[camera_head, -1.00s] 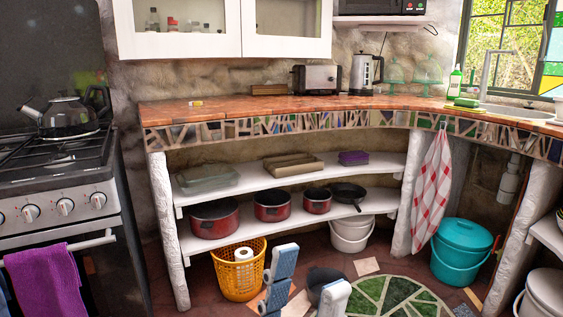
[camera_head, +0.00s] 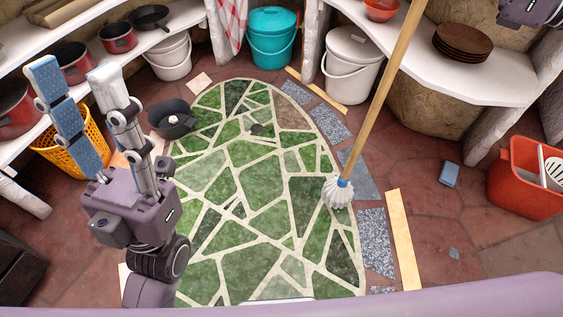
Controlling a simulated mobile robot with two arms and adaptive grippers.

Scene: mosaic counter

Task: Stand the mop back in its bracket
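The mop (camera_head: 379,107) stands tilted, its wooden handle running out of the top edge. Its white string head (camera_head: 338,194) with a blue collar is down on the right part of the green mosaic floor. My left gripper (camera_head: 74,82) is at the left, fingers spread and pointing up, empty and well apart from the mop. Part of my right gripper (camera_head: 531,12) shows in the top right corner; its fingers are out of the picture. The upper end of the mop handle is out of the picture too. I see no bracket.
A black pan-like bowl (camera_head: 171,118) and an orange basket (camera_head: 75,152) are near my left gripper. A red bucket (camera_head: 521,190) stands at the right. A teal bucket (camera_head: 270,47) and a white lidded bucket (camera_head: 352,80) stand at the back. A wooden plank (camera_head: 403,240) lies right of the mop.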

